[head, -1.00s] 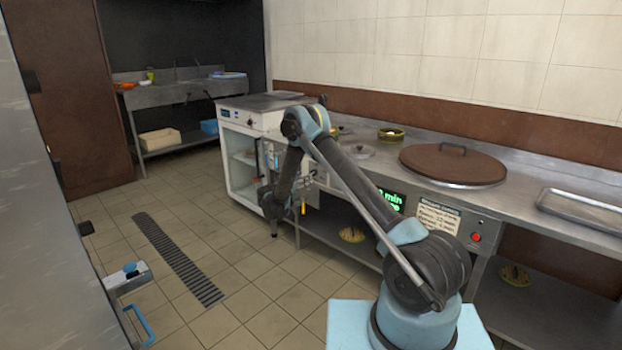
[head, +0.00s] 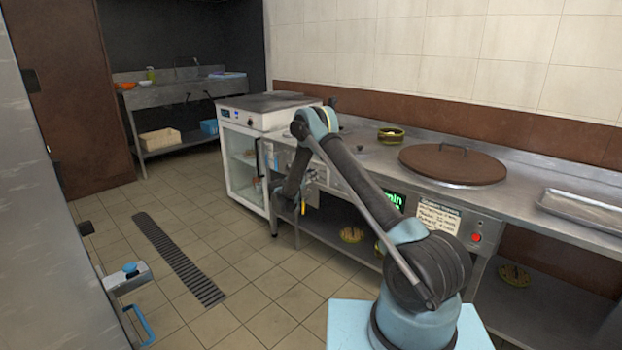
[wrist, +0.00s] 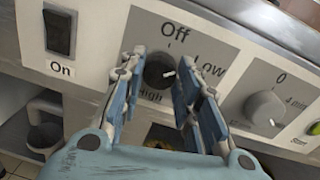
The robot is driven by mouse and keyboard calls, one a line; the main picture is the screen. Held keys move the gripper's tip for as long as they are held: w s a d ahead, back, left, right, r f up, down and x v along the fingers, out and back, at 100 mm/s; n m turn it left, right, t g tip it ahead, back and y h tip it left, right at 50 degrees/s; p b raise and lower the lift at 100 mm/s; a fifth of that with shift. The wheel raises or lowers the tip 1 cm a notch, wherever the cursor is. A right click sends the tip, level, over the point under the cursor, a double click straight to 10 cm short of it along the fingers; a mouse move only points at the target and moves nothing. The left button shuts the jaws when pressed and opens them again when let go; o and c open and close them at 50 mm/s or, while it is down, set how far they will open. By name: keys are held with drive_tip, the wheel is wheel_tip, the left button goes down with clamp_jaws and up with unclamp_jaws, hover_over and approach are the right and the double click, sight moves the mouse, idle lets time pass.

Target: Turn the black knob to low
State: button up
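The black knob (wrist: 158,71) sits on a pale control panel in the wrist view. The word Off is printed above it, Low to its upper right and High below it. A small white mark shows at the knob's right side; its exact setting is hard to read. My gripper (wrist: 160,68) has one finger on each side of the knob, apart, with the knob between the fingertips. I cannot tell whether either finger touches it. In the head view my gripper (head: 313,178) is at the counter's front panel, and my arm hides the knob there.
A black On switch (wrist: 60,32) is left of the knob, and a grey timer knob (wrist: 264,108) is close on the right. The counter holds a big brown lid (head: 453,164) and a metal tray (head: 582,204). A red button (head: 477,238) is farther right. Floor at left is open.

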drive_tip(key=shift+m, duration=1.1)
drive_tip(key=o, duration=1)
drive_tip(key=shift+o, duration=0.2)
drive_tip(key=shift+a, duration=0.1)
drive_tip(key=v, duration=1.2)
